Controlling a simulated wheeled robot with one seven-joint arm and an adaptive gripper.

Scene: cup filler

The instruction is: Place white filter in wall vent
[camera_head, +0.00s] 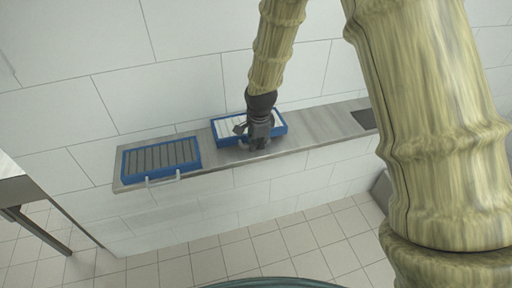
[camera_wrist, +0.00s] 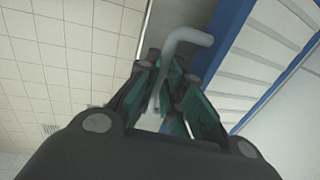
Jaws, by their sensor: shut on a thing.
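The white filter (camera_head: 273,124) has a blue frame with white pleats and sits on the wall shelf, partly covered by my gripper (camera_head: 247,144). In the wrist view my gripper (camera_wrist: 168,90) is shut on the filter's light grey bent handle, with the fingers on either side of it. The blue frame and white pleats of the white filter (camera_wrist: 262,60) fill the right of that view. I cannot make out a wall vent for sure in either view.
A grey filter (camera_head: 160,156) in a blue frame with a pale handle lies left on the metal shelf (camera_head: 318,125). A dark square (camera_head: 364,119) is at the shelf's right. The shelf between is bare. A table (camera_head: 22,196) stands at the left edge.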

